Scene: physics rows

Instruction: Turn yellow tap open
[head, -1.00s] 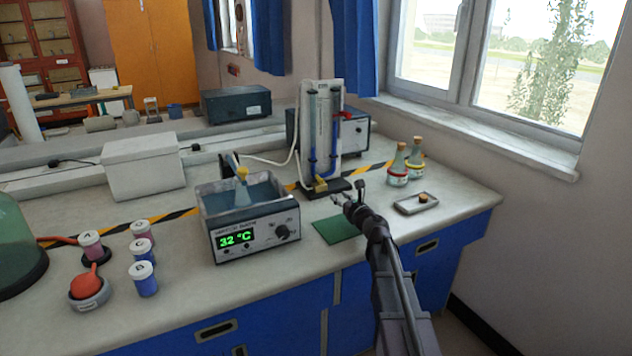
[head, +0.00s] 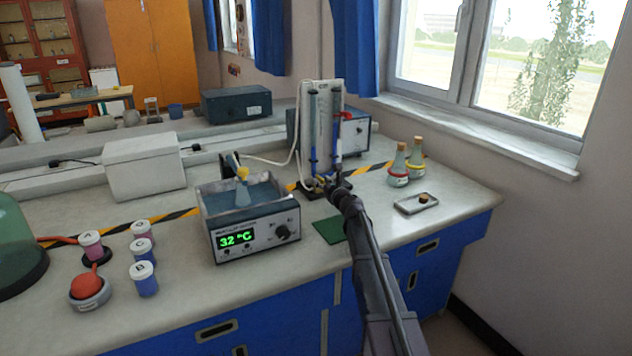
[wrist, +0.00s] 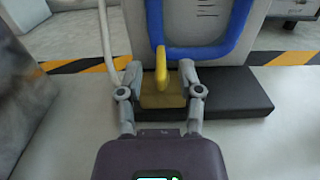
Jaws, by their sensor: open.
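The yellow tap shows in the wrist view as a yellow block with an upright yellow handle (wrist: 161,66), low on the front of the glass-tube apparatus. My gripper (wrist: 160,72) is open, with one finger on each side of the tap handle. I cannot tell whether either finger touches it. In the head view my gripper (head: 327,184) is at the foot of the apparatus (head: 322,125) and mostly hides the tap. Blue tubing (wrist: 196,52) loops just behind the handle.
A water bath (head: 250,236) reading 32 °C stands left of my gripper. A green mat (head: 329,230) lies in front. Two corked flasks (head: 398,168) and a small tray (head: 410,207) are to the right. A pale hose (wrist: 106,45) hangs left of the tap.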

